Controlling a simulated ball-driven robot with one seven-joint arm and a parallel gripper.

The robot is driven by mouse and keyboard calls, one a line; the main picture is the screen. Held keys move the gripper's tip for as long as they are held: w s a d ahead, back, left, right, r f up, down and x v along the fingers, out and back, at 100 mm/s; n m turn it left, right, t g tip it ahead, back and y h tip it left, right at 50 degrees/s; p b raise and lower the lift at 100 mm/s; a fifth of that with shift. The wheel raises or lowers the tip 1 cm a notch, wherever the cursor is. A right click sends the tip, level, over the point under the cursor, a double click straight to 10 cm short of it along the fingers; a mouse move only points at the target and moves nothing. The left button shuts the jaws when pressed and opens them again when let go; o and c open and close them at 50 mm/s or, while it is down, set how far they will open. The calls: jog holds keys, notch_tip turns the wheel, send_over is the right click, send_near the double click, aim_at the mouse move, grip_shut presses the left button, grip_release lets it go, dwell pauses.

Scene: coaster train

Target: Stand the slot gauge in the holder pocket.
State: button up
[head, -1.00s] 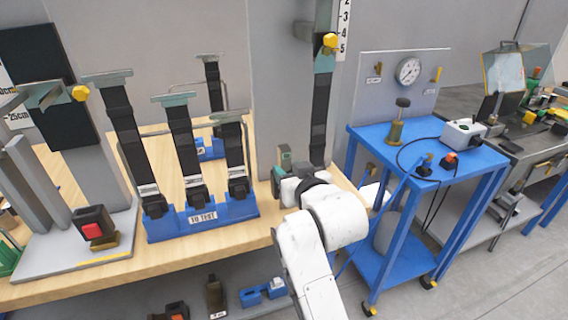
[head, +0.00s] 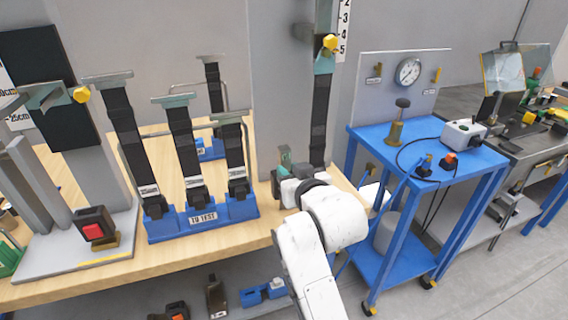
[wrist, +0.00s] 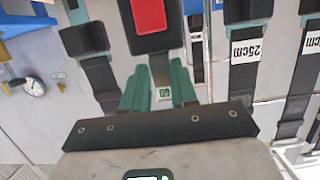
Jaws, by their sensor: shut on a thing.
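In the head view a green part (head: 284,156) stands up at my gripper, beside the foot of the right-hand grey column. A dark block with a red face (wrist: 149,14) lies just beyond the fingers in the wrist view. I cannot make out the holder pocket for certain.
A blue rack (head: 205,218) with several black straps stands left of my gripper on the wooden bench (head: 130,262). A grey fixture (head: 75,250) with a red-faced block is further left. A blue cart (head: 425,155) with a dial gauge stands to the right.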

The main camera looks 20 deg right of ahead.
grip_shut()
jog(key=shift+r, duration=0.2)
notch_tip(320, 180, up, 6)
jog(key=p, duration=0.5)
jog(key=shift+f, duration=0.15)
jog(key=shift+s, duration=0.1)
dwell(0.5)
jog(key=shift+f+p+v, duration=0.25)
jog(key=shift+p+v, duration=0.1)
jog(key=shift+v, duration=0.6)
jog(key=shift+f+p+v, duration=0.2)
jog(key=shift+p+v, duration=0.1)
jog(key=shift+v, duration=0.65)
jog(key=shift+f+p+v, duration=0.25)
jog(key=shift+p+v, duration=0.1)
jog(key=shift+v, duration=0.55)
jog(key=shift+s+f, duration=0.15)
jog(key=shift+s, duration=0.05)
